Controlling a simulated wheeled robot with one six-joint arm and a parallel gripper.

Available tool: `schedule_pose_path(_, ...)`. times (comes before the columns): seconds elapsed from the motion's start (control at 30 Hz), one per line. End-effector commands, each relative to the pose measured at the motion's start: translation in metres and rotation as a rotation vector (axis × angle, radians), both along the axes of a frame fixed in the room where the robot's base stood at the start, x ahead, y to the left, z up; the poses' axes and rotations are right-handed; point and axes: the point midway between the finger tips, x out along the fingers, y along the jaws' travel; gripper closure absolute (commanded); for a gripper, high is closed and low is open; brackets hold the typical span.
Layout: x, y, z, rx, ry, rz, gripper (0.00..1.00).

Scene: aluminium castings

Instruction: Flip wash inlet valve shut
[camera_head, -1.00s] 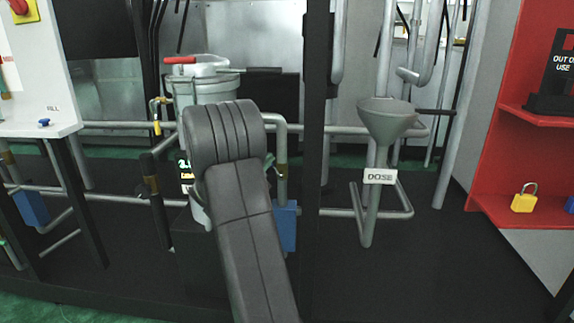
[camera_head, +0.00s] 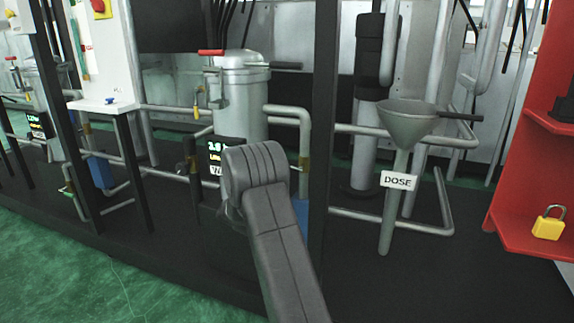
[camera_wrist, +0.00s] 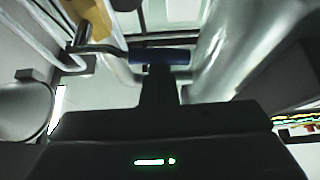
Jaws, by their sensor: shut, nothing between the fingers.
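In the wrist view, a valve lever with a blue grip (camera_wrist: 160,56) lies crosswise just beyond my fingertips. Its bent grey arm runs left to a brass-yellow valve body (camera_wrist: 92,18). I see no label that names it as the wash inlet valve. My gripper (camera_wrist: 158,72) is shut and empty, with its narrow fingertips close to the blue grip. I cannot tell whether they touch it. In the head view my arm hides the gripper and this lever, in front of the grey vessel (camera_head: 240,105) with the red lever (camera_head: 211,52) on its lid.
A grey funnel (camera_head: 405,124) with a DOSE sign (camera_head: 398,181) stands to the right. A dark upright post (camera_head: 322,130) is close to my arm. A red shelf (camera_head: 520,190) with a yellow padlock (camera_head: 549,223) is far right. Green floor (camera_head: 70,270) is open at lower left.

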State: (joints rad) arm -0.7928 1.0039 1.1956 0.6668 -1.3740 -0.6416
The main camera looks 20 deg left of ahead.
Motion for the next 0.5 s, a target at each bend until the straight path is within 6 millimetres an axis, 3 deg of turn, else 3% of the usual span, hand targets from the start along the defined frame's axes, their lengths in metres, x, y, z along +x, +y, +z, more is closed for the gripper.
schedule_pose_path(0.5,0.0002,0.0094,-0.0115,-0.033,0.000,0.000,1.00)
